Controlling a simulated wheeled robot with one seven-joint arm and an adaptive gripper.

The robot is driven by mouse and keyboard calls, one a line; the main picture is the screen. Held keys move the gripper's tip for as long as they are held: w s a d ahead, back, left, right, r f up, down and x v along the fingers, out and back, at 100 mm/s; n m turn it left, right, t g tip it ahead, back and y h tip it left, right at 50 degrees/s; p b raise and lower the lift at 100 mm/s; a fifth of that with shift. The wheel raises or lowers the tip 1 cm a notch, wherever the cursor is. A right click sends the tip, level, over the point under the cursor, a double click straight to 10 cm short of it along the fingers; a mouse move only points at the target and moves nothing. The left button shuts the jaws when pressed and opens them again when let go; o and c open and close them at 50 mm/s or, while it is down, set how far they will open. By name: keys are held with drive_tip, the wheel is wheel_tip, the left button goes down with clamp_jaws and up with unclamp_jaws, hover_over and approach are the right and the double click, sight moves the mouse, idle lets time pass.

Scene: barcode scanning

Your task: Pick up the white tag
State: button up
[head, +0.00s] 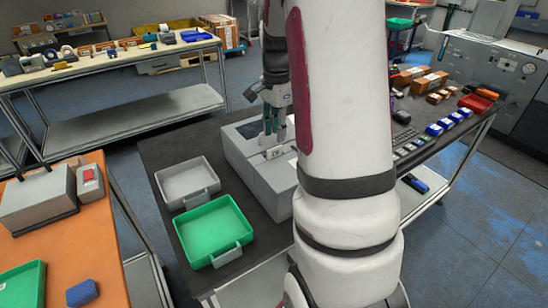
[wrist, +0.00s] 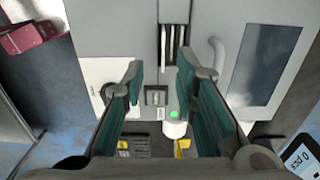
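My gripper (wrist: 160,76) is open, its two green-padded fingers apart with nothing between their tips. In the head view my gripper (head: 271,122) points down over the grey machine (head: 243,162) on the dark table. A small white piece (head: 275,152) shows on the machine just below the fingers; it may be the white tag, but it is too small to be sure. My arm hides part of the machine.
A grey tray (head: 187,180) and a green tray (head: 213,230) stand left of the machine. Several small boxes (head: 437,129) and a red tray (head: 476,103) lie at the table's right. An orange table (head: 105,240) is at left.

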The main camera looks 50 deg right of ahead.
drive_tip(key=shift+w+f+p, duration=0.2)
drive_tip(key=shift+f+p, duration=0.4)
drive_tip(key=shift+f, duration=2.4)
clamp_jaws()
